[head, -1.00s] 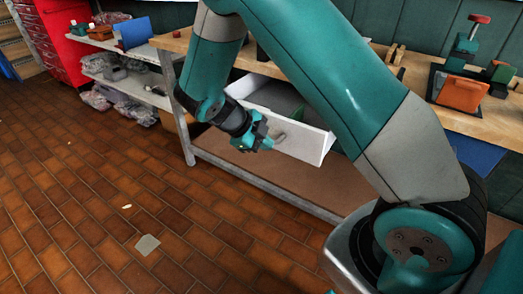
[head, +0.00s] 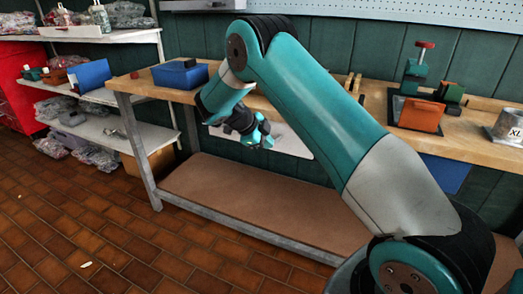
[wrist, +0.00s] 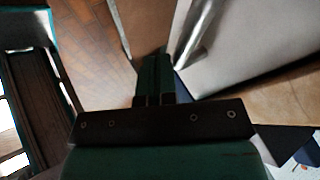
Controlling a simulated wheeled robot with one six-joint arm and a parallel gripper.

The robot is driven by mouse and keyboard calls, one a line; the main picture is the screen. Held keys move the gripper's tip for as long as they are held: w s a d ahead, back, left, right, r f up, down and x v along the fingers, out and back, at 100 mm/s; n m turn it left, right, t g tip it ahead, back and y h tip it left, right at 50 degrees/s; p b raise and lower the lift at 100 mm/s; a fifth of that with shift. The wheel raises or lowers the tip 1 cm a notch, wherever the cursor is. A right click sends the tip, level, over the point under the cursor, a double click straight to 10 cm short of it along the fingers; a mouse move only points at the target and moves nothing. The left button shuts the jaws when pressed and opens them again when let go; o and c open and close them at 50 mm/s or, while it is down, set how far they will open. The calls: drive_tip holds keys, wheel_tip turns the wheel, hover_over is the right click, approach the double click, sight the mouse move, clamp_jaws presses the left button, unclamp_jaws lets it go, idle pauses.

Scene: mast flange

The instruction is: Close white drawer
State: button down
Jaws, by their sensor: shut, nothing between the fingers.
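The white drawer (head: 292,143) shows under the workbench top in the head view. My arm hides much of it, and I cannot tell how far out it stands. My gripper (head: 265,138) is in front of the drawer's face. In the wrist view the drawer's pale front (wrist: 262,45) fills the upper right, with a silver bar handle (wrist: 196,38) on it. My gripper (wrist: 154,72) shows there with its fingers together and empty, just left of the handle's lower end. I cannot tell whether they touch.
The wooden workbench (head: 135,83) carries a blue bin (head: 180,74), an orange block (head: 420,114) and a metal can (head: 510,125). A brown lower shelf (head: 235,197) lies below. A white shelf unit (head: 100,125) stands left.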

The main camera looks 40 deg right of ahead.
drive_tip(key=shift+w+d+r, duration=0.1)
drive_tip(key=shift+w+d, duration=0.1)
drive_tip(key=shift+d, duration=0.3)
drive_tip(key=s+a+f+b, duration=0.2)
drive_tip(key=a+b, duration=0.1)
drive_tip(key=a, duration=0.1)
drive_tip(key=s+a+r+n+t+y+p, duration=0.2)
drive_tip(key=s+a+r+n+y, duration=0.1)
drive_tip(key=a+r+n, duration=1)
drive_tip(key=s+a+r+n+y, duration=0.2)
drive_tip(key=s+a+n+y, duration=0.35)
drive_tip(key=s+n, duration=0.7)
drive_tip(key=s+a+r+n+y, duration=0.25)
drive_tip(key=s+a+n, duration=0.6)
drive_tip(key=s, duration=0.65)
wheel_tip(320, 180, up, 17)
drive_tip(key=s+n+y+p, duration=0.1)
drive_tip(key=p, duration=1.6)
drive_tip(key=shift+s+d+r+n+g, duration=0.15)
drive_tip(key=shift+s+n+g, duration=0.15)
drive_tip(key=shift+n, duration=0.1)
